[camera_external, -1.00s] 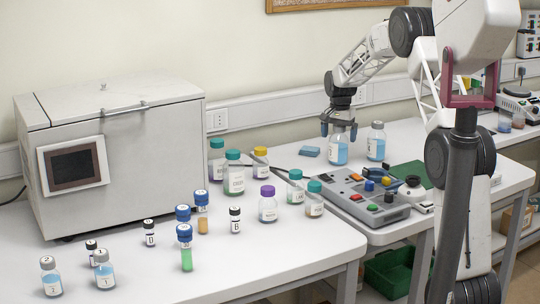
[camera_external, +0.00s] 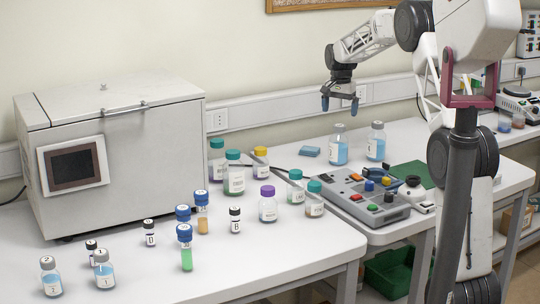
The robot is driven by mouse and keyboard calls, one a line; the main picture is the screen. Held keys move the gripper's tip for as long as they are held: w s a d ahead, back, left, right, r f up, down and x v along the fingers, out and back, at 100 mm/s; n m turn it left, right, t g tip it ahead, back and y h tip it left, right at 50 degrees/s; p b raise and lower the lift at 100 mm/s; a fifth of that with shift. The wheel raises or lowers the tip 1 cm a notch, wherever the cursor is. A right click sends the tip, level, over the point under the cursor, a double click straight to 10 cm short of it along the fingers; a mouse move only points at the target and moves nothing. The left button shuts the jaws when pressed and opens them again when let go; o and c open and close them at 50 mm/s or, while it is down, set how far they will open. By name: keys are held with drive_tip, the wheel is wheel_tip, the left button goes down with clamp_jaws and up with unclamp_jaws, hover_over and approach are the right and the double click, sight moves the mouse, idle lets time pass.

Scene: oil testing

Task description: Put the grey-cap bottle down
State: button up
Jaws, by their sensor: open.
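A grey-cap bottle (camera_external: 338,146) with blue liquid stands upright on the far table, behind the grey control box. A second grey-cap bottle (camera_external: 376,142) with blue liquid stands upright just to its right. I cannot tell by looks which of the two the task names. My gripper (camera_external: 340,104) is open and empty, pointing down above the left bottle, with a clear gap between its blue fingertips and the cap.
A grey control box (camera_external: 368,200) with coloured buttons stands in front of the two bottles. A small blue block (camera_external: 310,151) lies left of them. A green mat (camera_external: 412,174) lies to the right. Several capped bottles and a white box machine (camera_external: 150,140) fill the near table.

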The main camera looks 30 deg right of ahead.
drive_tip(key=shift+r, duration=1.55)
drive_tip(key=s+a+r+n, duration=0.25)
drive_tip(key=s+a, duration=0.25)
drive_tip(key=s, duration=0.4)
drive_tip(key=s+a+r+n+t, duration=0.1)
drive_tip(key=s+a+r, duration=0.4)
drive_tip(key=s, duration=0.4)
drive_tip(key=s+a+r+n, duration=0.2)
drive_tip(key=s+a, duration=0.4)
drive_tip(key=s, duration=0.3)
drive_tip(key=s+a+f+n, duration=0.1)
drive_tip(key=s+a+f, duration=0.2)
drive_tip(key=s, duration=0.7)
drive_tip(key=s+a+f+n+t, duration=0.1)
drive_tip(key=s+a+f+n, duration=0.1)
drive_tip(key=s, duration=0.9)
drive_tip(key=s+a+f+n, duration=0.2)
drive_tip(key=s+a+f, duration=0.2)
drive_tip(key=s, duration=0.6)
drive_tip(key=shift+s+t, duration=0.25)
drive_tip(key=shift+t, duration=0.05)
drive_tip(key=shift+n, duration=0.25)
drive_tip(key=shift+c, duration=0.2)
